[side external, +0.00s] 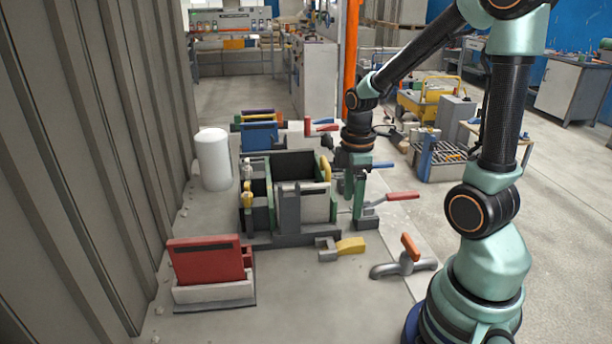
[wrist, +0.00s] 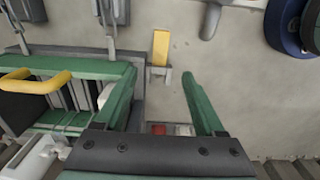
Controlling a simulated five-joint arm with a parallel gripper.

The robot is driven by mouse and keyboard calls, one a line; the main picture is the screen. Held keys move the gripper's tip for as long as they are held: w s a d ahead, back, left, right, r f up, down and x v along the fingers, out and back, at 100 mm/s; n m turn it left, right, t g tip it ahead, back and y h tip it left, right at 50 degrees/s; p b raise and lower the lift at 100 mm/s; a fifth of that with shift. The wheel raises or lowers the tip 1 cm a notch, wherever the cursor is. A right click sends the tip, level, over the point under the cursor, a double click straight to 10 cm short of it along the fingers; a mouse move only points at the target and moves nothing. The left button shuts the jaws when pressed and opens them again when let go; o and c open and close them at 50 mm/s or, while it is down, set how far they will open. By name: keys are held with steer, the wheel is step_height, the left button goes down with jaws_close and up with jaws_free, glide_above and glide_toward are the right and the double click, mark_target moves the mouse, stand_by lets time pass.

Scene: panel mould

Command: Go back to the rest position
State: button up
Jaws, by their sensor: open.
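My gripper (side external: 354,196) hangs pointing down just right of the mould, beside the clamp with the red handle (side external: 402,196). The mould (side external: 290,241) is a box with green walls, a dark inside and yellow handles (side external: 325,170). It also shows at the left of the wrist view (wrist: 75,66), near the left finger. I cannot tell from these views whether the gripper touches the mould or the clamp.
A red panel (side external: 208,262) stands in a holder at front left. A blue panel (side external: 260,136) stands behind the mould, and a white cylinder (side external: 213,160) at left near the ribbed wall (side external: 75,150). A yellow-handled clip (side external: 350,245) and an orange-handled tap (side external: 403,264) lie in front.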

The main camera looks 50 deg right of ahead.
steer(key=a+r+m+t, duration=0.5)
steer(key=a+r+m, duration=0.4)
steer(key=a+r, duration=0.3)
steer(key=shift+w+r+t, duration=0.25)
steer(key=shift+r+t, duration=0.05)
steer(key=shift+r, duration=0.05)
